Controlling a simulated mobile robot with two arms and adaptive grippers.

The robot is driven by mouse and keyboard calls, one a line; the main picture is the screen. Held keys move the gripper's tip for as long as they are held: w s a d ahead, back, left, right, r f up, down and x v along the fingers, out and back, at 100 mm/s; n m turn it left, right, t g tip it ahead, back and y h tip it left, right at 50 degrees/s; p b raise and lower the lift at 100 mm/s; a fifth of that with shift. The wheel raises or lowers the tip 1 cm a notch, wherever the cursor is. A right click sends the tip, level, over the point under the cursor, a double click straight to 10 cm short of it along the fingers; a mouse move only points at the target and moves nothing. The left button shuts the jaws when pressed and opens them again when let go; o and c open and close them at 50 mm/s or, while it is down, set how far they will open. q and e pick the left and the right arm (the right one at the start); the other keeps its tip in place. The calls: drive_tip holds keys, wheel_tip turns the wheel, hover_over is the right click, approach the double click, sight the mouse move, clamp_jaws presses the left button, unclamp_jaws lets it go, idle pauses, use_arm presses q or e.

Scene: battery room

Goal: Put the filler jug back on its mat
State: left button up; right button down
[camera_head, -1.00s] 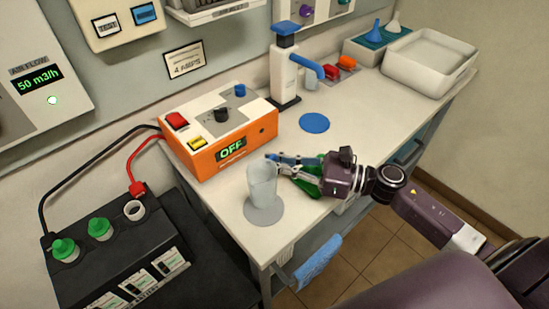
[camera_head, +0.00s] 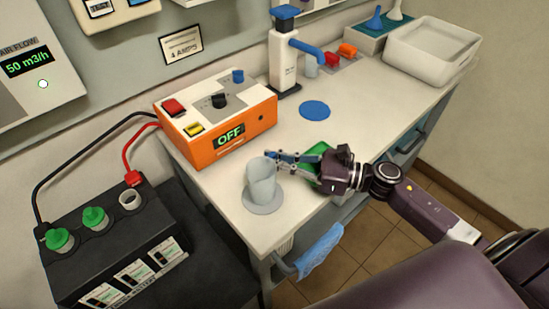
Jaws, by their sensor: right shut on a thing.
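The filler jug (camera_head: 261,183), a translucent grey cup shape, is upright near the front left of the bench. Its base is over the round grey mat (camera_head: 264,206) and looks to be on it or very close to it; I cannot tell whether it touches. My right gripper (camera_head: 276,161) comes in from the right and is shut on the jug at its upper right side. The fingers hide part of that side. My left gripper is not in view.
The orange charger (camera_head: 219,143) stands behind the jug. A green thing (camera_head: 318,149) is partly hidden behind my right gripper. A blue round mat (camera_head: 314,110) lies bare farther back. The battery (camera_head: 122,250) is at lower left, and a white tray (camera_head: 432,55) at back right.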

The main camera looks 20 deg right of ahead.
drive_tip(key=shift+f, duration=0.2)
drive_tip(key=c, duration=2)
unclamp_jaws()
drive_tip(key=shift+d, duration=0.1)
drive_tip(key=v, duration=1.2)
